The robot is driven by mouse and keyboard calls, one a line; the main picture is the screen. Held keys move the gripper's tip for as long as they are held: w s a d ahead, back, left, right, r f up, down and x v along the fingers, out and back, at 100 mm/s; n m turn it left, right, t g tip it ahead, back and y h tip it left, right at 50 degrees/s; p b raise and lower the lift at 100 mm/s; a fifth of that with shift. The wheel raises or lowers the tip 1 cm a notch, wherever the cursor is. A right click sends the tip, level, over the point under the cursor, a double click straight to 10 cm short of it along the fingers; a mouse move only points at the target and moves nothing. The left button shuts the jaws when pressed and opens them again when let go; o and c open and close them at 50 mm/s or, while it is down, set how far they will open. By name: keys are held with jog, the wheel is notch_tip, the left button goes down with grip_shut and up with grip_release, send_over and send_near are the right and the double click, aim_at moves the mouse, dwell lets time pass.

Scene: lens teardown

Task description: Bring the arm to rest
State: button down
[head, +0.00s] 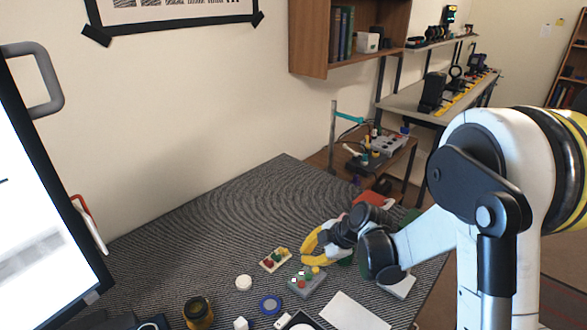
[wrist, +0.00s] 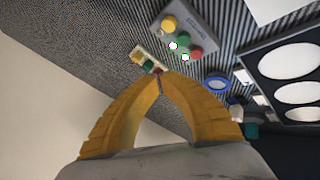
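My arm reaches in from the right of the head view, over the striped grey table mat (head: 190,235). My gripper (head: 307,243) has yellow curved fingers, above the mat near the grey box with coloured knobs (head: 306,282). In the wrist view the fingertips of my gripper (wrist: 161,76) meet, with nothing seen between them. The grey box (wrist: 197,18) and a small cream tray with coloured pieces (wrist: 137,51) lie beyond the tips. The cream tray also shows in the head view (head: 270,266). Part of the mat is hidden behind my arm.
A blue ring (head: 270,304), a white disc (head: 244,283), an amber jar (head: 198,314) and a white sheet (head: 352,313) lie on the near mat. A black tray with white circles (wrist: 252,60) is close by. A screen (head: 40,200) stands left. The mat's back left is clear.

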jog(key=s+d+r+m+h, duration=0.25)
jog(key=s+r+m, duration=0.25)
jog(key=r, duration=0.4)
jog(key=s+d+r+m+t+h, duration=0.1)
jog(key=s+d+r+m, duration=0.3)
jog(key=s+m, duration=0.3)
jog(key=s+d+r+m+t+h, duration=0.2)
jog(key=s+d+r+m, duration=0.2)
jog(key=s, duration=0.7)
jog(key=d+m, duration=0.2)
jog(key=m, duration=0.2)
jog(key=shift+s, duration=0.3)
jog(key=shift+h, duration=0.25)
